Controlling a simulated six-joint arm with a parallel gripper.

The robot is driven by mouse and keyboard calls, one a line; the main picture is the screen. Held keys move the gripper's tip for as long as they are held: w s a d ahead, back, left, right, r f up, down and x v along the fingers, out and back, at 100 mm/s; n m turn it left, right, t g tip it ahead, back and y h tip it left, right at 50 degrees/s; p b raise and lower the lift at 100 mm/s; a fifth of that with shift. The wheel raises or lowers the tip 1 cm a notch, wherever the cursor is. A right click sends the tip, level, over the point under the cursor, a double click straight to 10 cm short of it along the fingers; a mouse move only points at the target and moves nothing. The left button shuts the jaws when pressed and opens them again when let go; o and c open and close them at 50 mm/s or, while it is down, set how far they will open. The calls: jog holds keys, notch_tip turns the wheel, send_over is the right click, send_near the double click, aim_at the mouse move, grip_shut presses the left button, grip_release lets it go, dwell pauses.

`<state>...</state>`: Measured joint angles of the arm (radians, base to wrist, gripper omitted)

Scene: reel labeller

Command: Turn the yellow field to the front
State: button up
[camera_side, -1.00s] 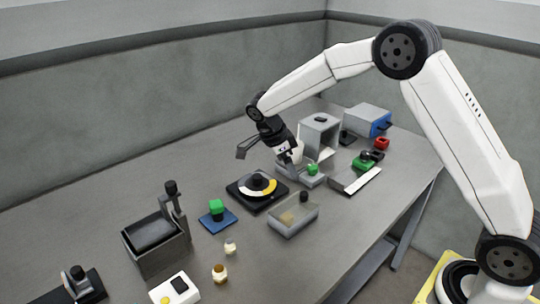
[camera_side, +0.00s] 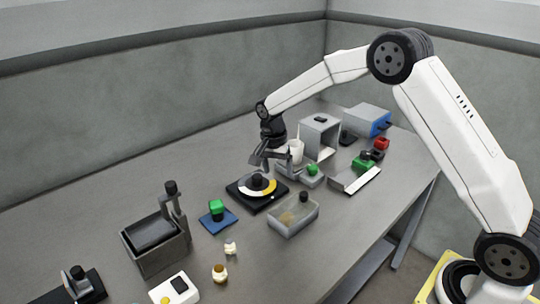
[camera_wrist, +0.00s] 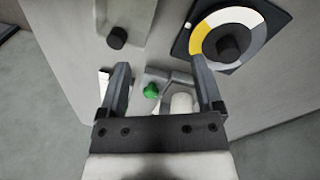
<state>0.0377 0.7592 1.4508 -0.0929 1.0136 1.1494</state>
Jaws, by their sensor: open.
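The turntable disc (camera_side: 270,190) has yellow, white and grey fields and a black centre knob (camera_side: 257,181). It sits on a black square base (camera_side: 240,198) on the table. In the wrist view the yellow field (camera_wrist: 203,45) is on the disc's left side, and the knob (camera_wrist: 229,47) stands in its middle. My gripper (camera_side: 272,160) is open and empty, pointing down just behind the disc in the side view. In the wrist view my gripper's fingers (camera_wrist: 161,75) are wide apart, and the disc lies beyond the right finger.
A grey fixture with a green knob (camera_side: 312,169) and a white cup (camera_side: 296,148) stand right of my gripper. A green block on a blue plate (camera_side: 217,211) stands to the left.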

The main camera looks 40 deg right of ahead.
jog(key=w+f+n+t+y, duration=0.1)
jog(key=w+n, duration=0.1)
jog(key=n, duration=0.4)
jog(key=n+t+y, duration=0.2)
jog(key=n+t, duration=0.2)
jog(key=n, duration=1)
send_over(258, 176)
jog(key=s+d, duration=0.2)
jog(key=shift+a+f, duration=0.1)
jog(key=shift+f, duration=0.75)
jog(key=shift+f+y, duration=0.1)
jog(key=shift+y, duration=0.2)
jog(key=shift+g, duration=0.3)
jog(key=shift+x, duration=3.8)
grip_shut()
